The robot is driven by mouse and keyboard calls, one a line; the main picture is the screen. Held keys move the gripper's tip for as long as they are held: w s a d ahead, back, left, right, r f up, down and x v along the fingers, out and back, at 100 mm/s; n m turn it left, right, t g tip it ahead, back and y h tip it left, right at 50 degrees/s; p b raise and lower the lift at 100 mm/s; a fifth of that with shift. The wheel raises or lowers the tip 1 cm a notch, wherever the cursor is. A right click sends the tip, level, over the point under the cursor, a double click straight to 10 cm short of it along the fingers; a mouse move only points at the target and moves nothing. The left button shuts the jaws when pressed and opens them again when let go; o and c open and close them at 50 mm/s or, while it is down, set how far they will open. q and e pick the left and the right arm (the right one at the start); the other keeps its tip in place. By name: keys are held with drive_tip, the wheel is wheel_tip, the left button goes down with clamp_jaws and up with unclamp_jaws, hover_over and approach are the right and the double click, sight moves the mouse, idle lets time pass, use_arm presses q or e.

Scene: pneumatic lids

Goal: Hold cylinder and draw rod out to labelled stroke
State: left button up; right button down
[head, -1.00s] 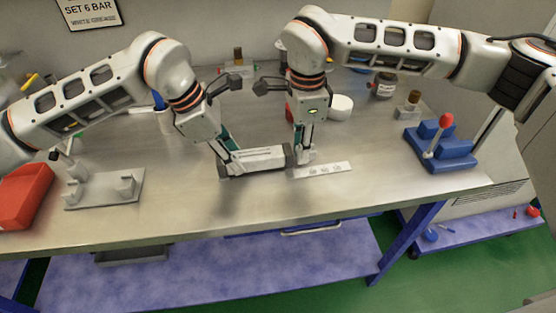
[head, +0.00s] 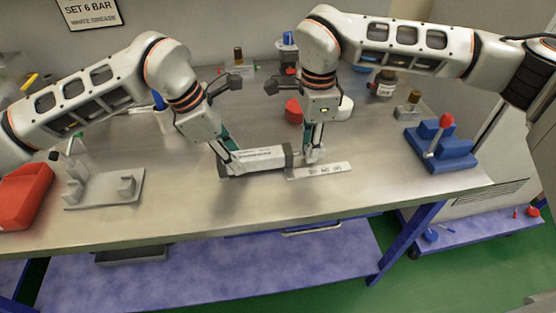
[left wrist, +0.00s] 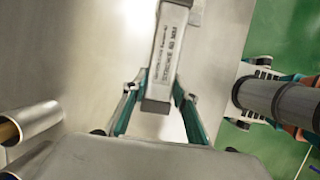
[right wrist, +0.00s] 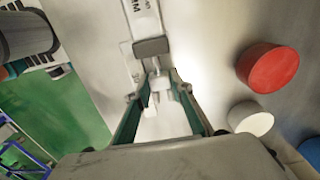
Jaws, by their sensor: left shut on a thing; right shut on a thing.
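The cylinder (head: 262,158) is a pale grey block with dark end caps and printed text on its side. It lies level at the middle of the bench and also shows in the left wrist view (left wrist: 169,50). My left gripper (head: 232,168) is shut on its left end. My right gripper (head: 309,156) is shut on the rod end (right wrist: 158,84), just right of the cylinder's dark cap. In the right wrist view a short piece of rod shows between cap and fingers. A pale marked strip (head: 320,170) lies on the bench beside the right gripper.
A grey stand (head: 105,188) and a red bin (head: 22,195) are at the left. A blue block fixture with a red-knobbed lever (head: 440,150) is at the right. A red cap (right wrist: 268,68) and a white round piece (right wrist: 250,119) lie near the right gripper. The front bench is clear.

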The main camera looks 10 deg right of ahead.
use_arm(q)
drive_tip(key=shift+f, duration=0.15)
use_arm(e)
drive_tip(key=shift+w+d, duration=0.1)
drive_tip(key=shift+d, duration=1.95)
drive_tip(key=c, duration=1.8)
unclamp_jaws()
drive_tip(key=shift+o, duration=0.2)
wheel_tip(320, 180, up, 6)
drive_tip(key=shift+a, duration=0.1)
wheel_tip(320, 180, up, 12)
